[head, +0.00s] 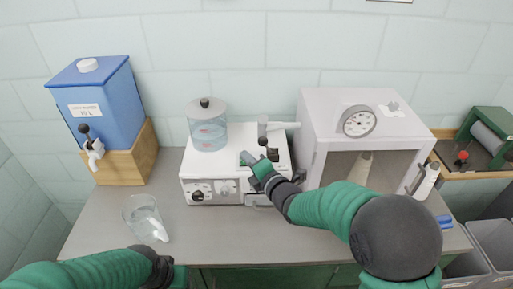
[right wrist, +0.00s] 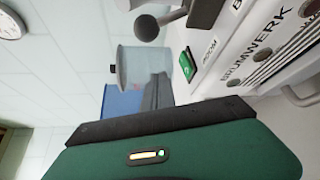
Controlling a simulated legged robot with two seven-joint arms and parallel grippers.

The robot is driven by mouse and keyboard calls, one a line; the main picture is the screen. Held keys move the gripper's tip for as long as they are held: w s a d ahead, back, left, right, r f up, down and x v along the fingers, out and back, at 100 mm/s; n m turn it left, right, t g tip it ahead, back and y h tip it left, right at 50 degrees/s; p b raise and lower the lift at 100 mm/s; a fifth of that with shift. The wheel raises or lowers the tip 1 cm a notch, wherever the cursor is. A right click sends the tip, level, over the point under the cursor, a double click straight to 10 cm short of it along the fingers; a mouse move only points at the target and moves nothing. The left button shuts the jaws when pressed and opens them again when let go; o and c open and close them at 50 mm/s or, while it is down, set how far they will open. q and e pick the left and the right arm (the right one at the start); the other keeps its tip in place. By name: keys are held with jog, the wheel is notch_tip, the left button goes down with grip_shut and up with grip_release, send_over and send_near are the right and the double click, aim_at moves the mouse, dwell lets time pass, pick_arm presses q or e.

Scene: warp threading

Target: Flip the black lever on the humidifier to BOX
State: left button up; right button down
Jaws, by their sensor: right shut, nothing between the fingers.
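The white humidifier (head: 228,187) stands mid-counter with a clear lidded water tank (head: 209,134) on its left. On its top right is the black lever (head: 268,153); the right wrist view shows a lever with a round dark knob (right wrist: 148,28), near lettering that starts with B and the word ROOM. Which label it points to is unclear. My right gripper (head: 247,160) is shut and empty, over the humidifier's top just left of the lever; contact cannot be told. My left gripper (head: 170,275) is partly cut off at the bottom edge, its fingers unclear.
A white box with a dial (head: 357,122) and an open front stands to the right. A blue water container (head: 97,110) on a wooden stand (head: 122,165) is on the left. The counter (head: 215,235) before the humidifier is clear.

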aim_at(268, 148)
jog(key=shift+x, duration=1)
jog(key=d, duration=0.1)
jog(key=d+p, duration=0.1)
jog(key=w+d+r, duration=0.1)
jog(key=shift+d, duration=0.3)
jog(key=shift+d+r, duration=0.15)
jog(key=shift+d, duration=0.2)
jog(key=shift+a, duration=0.15)
jog(key=shift+b, duration=0.3)
jog(key=shift+d+m, duration=0.25)
jog(key=shift+m, duration=0.05)
